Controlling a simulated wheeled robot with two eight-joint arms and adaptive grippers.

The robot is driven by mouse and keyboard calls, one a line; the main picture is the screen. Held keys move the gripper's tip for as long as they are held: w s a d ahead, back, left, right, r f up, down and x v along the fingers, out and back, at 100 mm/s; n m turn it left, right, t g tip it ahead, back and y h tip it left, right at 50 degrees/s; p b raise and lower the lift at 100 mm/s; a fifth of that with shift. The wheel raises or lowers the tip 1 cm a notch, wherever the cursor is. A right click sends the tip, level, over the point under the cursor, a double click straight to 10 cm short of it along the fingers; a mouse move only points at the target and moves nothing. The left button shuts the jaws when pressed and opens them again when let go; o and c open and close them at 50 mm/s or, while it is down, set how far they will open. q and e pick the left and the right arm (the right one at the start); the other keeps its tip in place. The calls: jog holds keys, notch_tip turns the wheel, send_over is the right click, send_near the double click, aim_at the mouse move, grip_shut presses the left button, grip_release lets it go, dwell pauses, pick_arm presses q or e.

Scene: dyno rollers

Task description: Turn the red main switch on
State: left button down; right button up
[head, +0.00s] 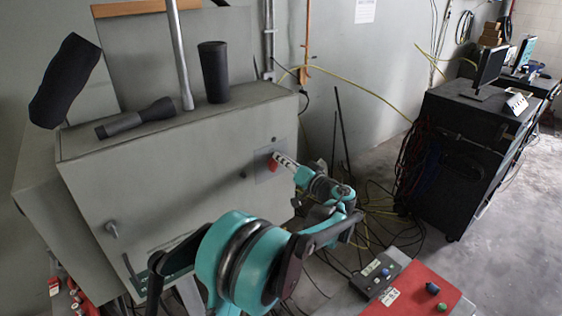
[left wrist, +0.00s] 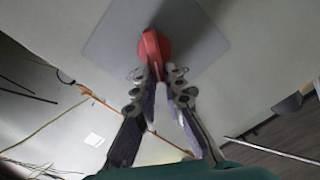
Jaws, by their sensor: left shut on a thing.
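The red main switch (head: 272,163) sits on a grey plate (head: 266,174) on the front of the large grey cabinet (head: 180,170). In the left wrist view the switch (left wrist: 152,46) shows as a red handle in front of its plate (left wrist: 197,42). My left gripper (head: 281,160) reaches the switch from the right in the head view. In the left wrist view its fingers (left wrist: 160,78) are closed on the lower end of the red handle. The fingertips hide part of the handle. My right gripper is not in view.
A control box (head: 380,272) and a red panel (head: 415,292) lie at the lower right. Cables cover the floor beside the cabinet. A black desk unit (head: 465,135) stands at the right.

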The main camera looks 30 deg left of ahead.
pick_arm(q)
jog(key=f+m, duration=0.1)
jog(key=m, duration=0.2)
jog(key=m+b, duration=0.1)
jog(key=m, duration=0.3)
jog(key=w+f+m+b, duration=0.1)
jog(key=m, duration=0.2)
jog(key=shift+d+f+m, duration=0.2)
jog(key=shift+f+m, duration=0.1)
jog(key=shift+m, duration=0.1)
dwell(0.3)
jog(key=c, duration=1.6)
grip_release()
jog(key=shift+r, duration=0.1)
jog(key=v, duration=1.2)
